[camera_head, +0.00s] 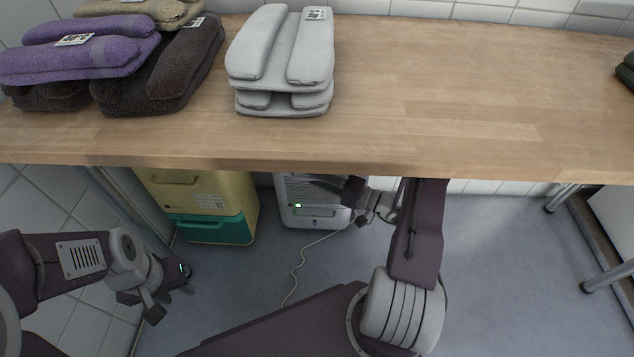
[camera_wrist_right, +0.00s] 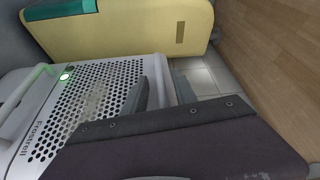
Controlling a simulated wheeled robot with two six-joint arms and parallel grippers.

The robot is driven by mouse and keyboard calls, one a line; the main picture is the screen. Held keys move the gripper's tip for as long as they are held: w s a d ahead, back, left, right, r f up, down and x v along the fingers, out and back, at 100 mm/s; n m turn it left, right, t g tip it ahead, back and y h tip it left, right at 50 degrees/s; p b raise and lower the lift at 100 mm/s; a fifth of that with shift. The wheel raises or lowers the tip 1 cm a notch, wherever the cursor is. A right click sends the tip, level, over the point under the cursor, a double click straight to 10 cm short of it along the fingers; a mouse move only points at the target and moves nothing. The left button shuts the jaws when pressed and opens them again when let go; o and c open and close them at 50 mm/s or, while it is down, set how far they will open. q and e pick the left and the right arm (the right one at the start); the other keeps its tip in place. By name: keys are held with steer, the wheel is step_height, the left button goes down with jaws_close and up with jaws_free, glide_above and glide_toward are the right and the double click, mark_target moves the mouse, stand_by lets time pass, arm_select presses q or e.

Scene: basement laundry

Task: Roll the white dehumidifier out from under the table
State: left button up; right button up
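The white dehumidifier (camera_head: 312,216) stands on the floor under the table, upright, with a green light low on its front. The tabletop hides its upper part. In the right wrist view its perforated grey panel (camera_wrist_right: 101,90) and pale handle fill the left side. My right gripper (camera_head: 326,184) reaches under the table edge and overlaps the dehumidifier's upper right. Its fingers show in the wrist view against the panel; contact and the gap between them are unclear. My left gripper (camera_head: 172,297) is low at the left, apart from the dehumidifier, with fingers spread and empty.
A yellow and green bin (camera_head: 225,192) stands just left of the dehumidifier. A pale cord (camera_head: 297,265) trails across the floor. The wooden table (camera_head: 470,100) carries folded towels (camera_head: 283,60). Table legs stand left and right; floor at right is clear.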

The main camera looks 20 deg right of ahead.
steer(key=shift+w+a, duration=0.2)
steer(key=shift+w, duration=0.05)
jaws_close()
stand_by(1.4)
